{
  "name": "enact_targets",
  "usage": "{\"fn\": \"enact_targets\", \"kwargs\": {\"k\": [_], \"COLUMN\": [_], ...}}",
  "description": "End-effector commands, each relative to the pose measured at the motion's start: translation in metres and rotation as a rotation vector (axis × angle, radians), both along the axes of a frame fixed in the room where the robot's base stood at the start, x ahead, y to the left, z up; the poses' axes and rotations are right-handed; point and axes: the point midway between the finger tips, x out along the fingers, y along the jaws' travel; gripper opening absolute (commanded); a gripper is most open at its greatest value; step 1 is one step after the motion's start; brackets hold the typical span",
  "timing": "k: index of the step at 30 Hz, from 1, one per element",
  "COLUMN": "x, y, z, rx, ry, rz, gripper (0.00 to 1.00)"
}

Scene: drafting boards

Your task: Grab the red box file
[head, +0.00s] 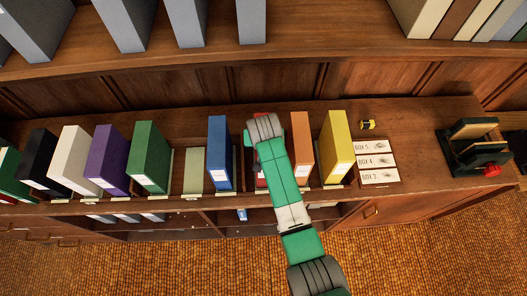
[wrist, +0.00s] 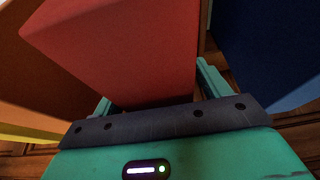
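The red box file (head: 261,179) stands in the row on the wooden shelf, mostly hidden behind my arm in the head view. In the wrist view the red box file (wrist: 125,50) is large and close, reaching down to my gripper's palm. My gripper (wrist: 158,90) has its two green fingers apart, one on each side of the box. The right finger is near its right side, with a small gap at its base. The left fingertip is hidden by the box. In the head view my fingers are hidden behind my wrist.
A blue file (head: 220,153) stands left of the red one, beyond a low gap. Orange (head: 302,147) and yellow (head: 338,148) files stand close on the right. Purple, green, white and black files stand farther left. Labelled boxes (head: 376,161) lie right. An upper shelf (head: 330,47) is behind.

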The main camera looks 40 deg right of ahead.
Motion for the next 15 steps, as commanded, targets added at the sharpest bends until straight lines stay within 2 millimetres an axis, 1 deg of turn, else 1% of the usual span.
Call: {"fn": "enact_targets", "kwargs": {"k": [1, 5, 6, 8, 9, 11, 12, 15], "x": [0.0000, 0.0001, 0.0001, 0.0001, 0.0000, 0.0000, 0.0000, 0.0010], "y": [0.0000, 0.0001, 0.0001, 0.0001, 0.0001, 0.0001, 0.0001, -0.0005], "z": [0.0000, 0.0000, 0.0000, 0.0000, 0.0001, 0.0001, 0.0001, 0.0017], "rx": [0.000, 0.000, 0.000, 0.000, 0.000, 0.000, 0.000, -0.001], "ry": [0.000, 0.000, 0.000, 0.000, 0.000, 0.000, 0.000, -0.003], "rz": [0.000, 0.000, 0.000, 0.000, 0.000, 0.000, 0.000, 0.000], "gripper": [0.68, 0.42, 0.34, 0.22, 0.15, 0.03, 0.00, 0.00]}}
